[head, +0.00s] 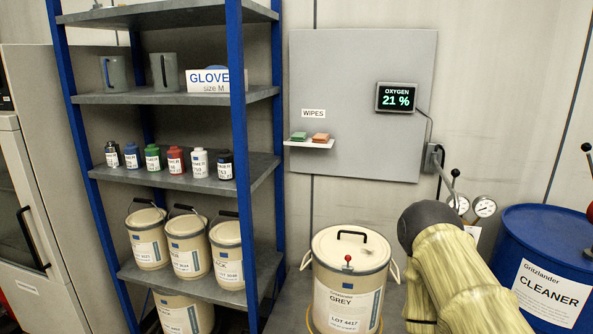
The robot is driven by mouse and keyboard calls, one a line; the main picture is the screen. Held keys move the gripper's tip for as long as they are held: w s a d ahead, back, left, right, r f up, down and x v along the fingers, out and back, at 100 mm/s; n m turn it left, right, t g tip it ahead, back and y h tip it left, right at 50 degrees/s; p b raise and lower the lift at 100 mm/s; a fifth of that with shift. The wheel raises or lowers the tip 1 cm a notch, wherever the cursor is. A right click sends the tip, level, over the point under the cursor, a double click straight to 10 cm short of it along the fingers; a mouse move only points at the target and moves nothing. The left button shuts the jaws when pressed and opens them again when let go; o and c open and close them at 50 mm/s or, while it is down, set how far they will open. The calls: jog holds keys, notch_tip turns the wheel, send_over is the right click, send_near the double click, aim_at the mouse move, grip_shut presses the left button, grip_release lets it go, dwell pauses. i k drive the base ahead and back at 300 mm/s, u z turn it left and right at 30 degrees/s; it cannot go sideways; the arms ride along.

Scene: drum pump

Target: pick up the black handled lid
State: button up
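The lid (335,247) is pale cream and round, with a black handle (352,234) arched on its top. It sits flat on a cream drum labelled GREY (345,305), low in the middle of the head view. A small red knob (348,258) stands at the near side of the lid. My arm, in a pale yellow sleeve with a dark rounded joint, is to the right of the drum and apart from the lid. My gripper does not show.
A blue-posted shelf rack (180,184) at left holds jugs, small bottles and lidded buckets (188,243). A blue CLEANER drum (550,250) stands at right behind my arm. A wall panel (350,80) carries a small wipes ledge (308,144) and an oxygen display (397,97).

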aim_at(371, 252)
jog(key=z, duration=0.05)
jog(key=k, duration=0.4)
jog(key=u, duration=0.95)
jog(key=i, duration=0.7)
jog(key=z, duration=0.75)
jog(key=i, duration=0.5)
jog(key=z, duration=0.6)
